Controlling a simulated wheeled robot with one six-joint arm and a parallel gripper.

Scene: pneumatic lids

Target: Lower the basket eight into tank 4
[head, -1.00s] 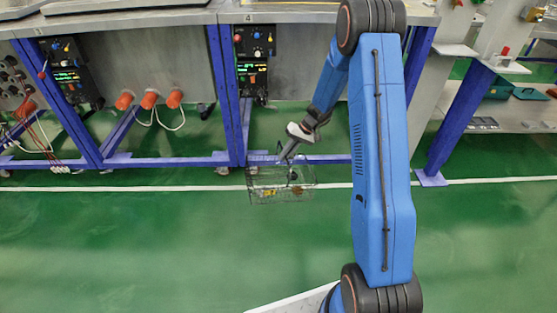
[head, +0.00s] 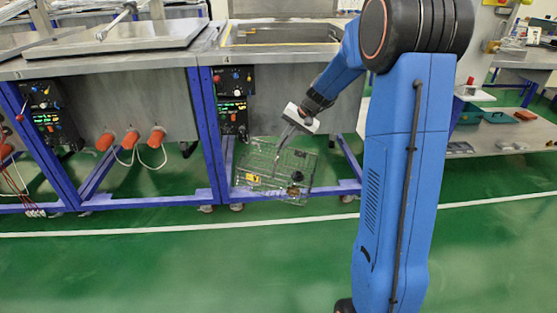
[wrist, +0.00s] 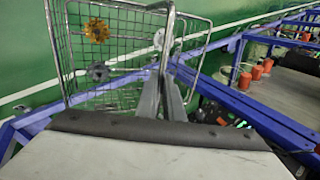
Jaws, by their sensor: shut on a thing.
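My gripper (head: 287,138) is shut on the wire basket (head: 262,190) and holds it in the air in front of tank 4's blue frame. The basket is a wire mesh box with a yellow tag and small parts in it. In the wrist view the basket (wrist: 112,60) hangs beyond my fingers (wrist: 168,100), with an orange gear-like part and a grey one inside. Tank 4 (head: 282,47) is the steel bench section marked 4. Its top opening shows at the back with no lid over it. The basket is below the level of the tank's rim.
A control box (head: 232,100) is mounted on the tank's front left. A flat steel lid (head: 130,37) covers the neighbouring tank. Orange plugs (head: 131,140) stick out of that tank's front. A side shelf (head: 500,135) stands at the right. The green floor (head: 180,275) in front is clear.

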